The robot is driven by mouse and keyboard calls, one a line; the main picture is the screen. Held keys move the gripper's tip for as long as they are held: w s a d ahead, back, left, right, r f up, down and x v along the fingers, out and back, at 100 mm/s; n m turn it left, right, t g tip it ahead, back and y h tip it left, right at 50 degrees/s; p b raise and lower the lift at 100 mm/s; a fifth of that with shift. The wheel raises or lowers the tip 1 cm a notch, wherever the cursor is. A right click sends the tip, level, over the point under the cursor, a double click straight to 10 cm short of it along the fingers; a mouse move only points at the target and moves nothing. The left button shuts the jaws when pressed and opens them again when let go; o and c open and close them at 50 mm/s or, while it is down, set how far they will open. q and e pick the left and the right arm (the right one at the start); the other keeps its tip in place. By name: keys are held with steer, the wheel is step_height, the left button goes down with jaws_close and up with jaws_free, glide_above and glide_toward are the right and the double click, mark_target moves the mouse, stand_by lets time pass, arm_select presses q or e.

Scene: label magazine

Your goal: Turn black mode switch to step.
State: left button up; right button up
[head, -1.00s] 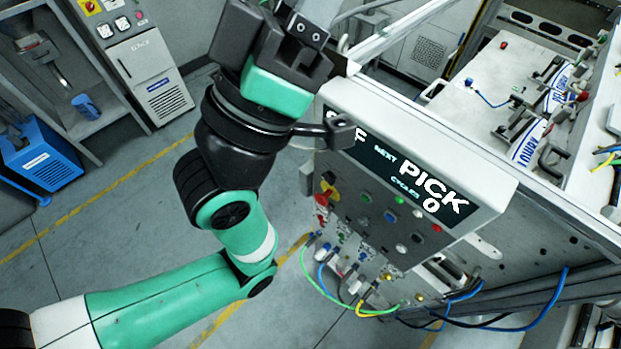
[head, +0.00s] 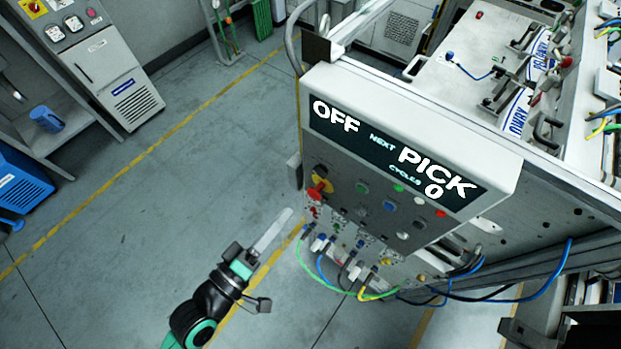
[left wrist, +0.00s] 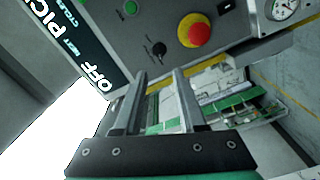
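The black mode switch (left wrist: 158,48) is a small black knob on the grey panel in the left wrist view, between the display and the red button. In the head view it appears as a small dark knob (head: 320,170) at the panel's left, too small to read its setting. The display (head: 345,135) reads OFF, NEXT PICK, CYCLES 0. My left gripper (head: 272,232) is low and left of the panel in the head view. In the left wrist view its two fingers (left wrist: 156,80) are apart and empty, pointing toward the panel, with no visible contact. My right gripper is not in view.
A red mushroom button on yellow (left wrist: 195,30) sits close beside the switch, and a green button (left wrist: 130,8) is nearby. Cables (head: 330,280) hang below the panel. The floor (head: 190,180) left of the panel is clear. A gauge (left wrist: 285,8) shows at right.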

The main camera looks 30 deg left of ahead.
mark_target(321, 171)
arm_select(q)
steer(key=w, duration=0.3)
steer(key=w+d, duration=0.1)
steer(key=w, duration=0.3)
steer(key=w+p, duration=0.1)
steer(key=w, duration=0.3)
steer(key=shift+d, duration=0.4)
steer(key=shift+c, duration=0.3)
jaws_close()
